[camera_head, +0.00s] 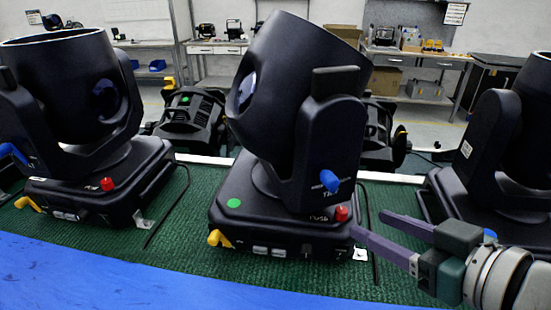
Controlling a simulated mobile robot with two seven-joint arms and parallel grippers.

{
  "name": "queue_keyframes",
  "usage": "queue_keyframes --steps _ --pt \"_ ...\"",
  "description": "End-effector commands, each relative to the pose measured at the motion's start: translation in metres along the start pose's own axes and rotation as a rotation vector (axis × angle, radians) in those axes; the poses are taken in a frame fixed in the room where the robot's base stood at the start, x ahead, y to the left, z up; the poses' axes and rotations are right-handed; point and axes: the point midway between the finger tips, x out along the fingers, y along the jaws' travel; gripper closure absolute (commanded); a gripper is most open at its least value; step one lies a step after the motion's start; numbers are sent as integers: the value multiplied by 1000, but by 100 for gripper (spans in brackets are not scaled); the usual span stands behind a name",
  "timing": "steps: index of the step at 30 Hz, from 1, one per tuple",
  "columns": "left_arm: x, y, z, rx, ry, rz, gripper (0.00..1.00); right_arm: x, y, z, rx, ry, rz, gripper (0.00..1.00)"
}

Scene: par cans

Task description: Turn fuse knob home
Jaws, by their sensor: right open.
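The middle moving-head light (290,120) stands on a green mat, its head tilted. A small red knob (341,213) sits on the right front top edge of its base, beside small white lettering; I take it as the fuse knob. A blue knob (329,181) is on the yoke just above it. My right gripper (369,223) comes in from the right with its two purple fingers spread apart, empty. Its tips are just right of the red knob and appear apart from it, though the depth gap is hard to tell. My left gripper is not in view.
A similar light (70,100) with its own red knob stands left, another light (508,140) stands right, close to my right arm. A blue surface (150,285) lies along the front of the green mat (170,225). A thin black cable (374,260) runs beside the middle base.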

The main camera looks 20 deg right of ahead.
Motion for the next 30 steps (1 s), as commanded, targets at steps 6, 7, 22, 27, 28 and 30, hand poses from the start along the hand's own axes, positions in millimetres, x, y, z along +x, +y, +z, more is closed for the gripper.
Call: queue_keyframes --steps 6,7,22,27,28,30 --pt "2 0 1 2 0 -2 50 38 0 -1 1 3 1 44" --pt "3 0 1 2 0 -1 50 42 0 -1 0 2 1 44" --pt "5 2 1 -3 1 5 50 64 0 0 1 -1 0 44" --pt "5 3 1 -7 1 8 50 64 0 0 0 -1 0 58" --pt "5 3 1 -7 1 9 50 64 0 0 0 0 0 61" --pt "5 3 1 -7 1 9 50 64 0 0 0 0 0 69"
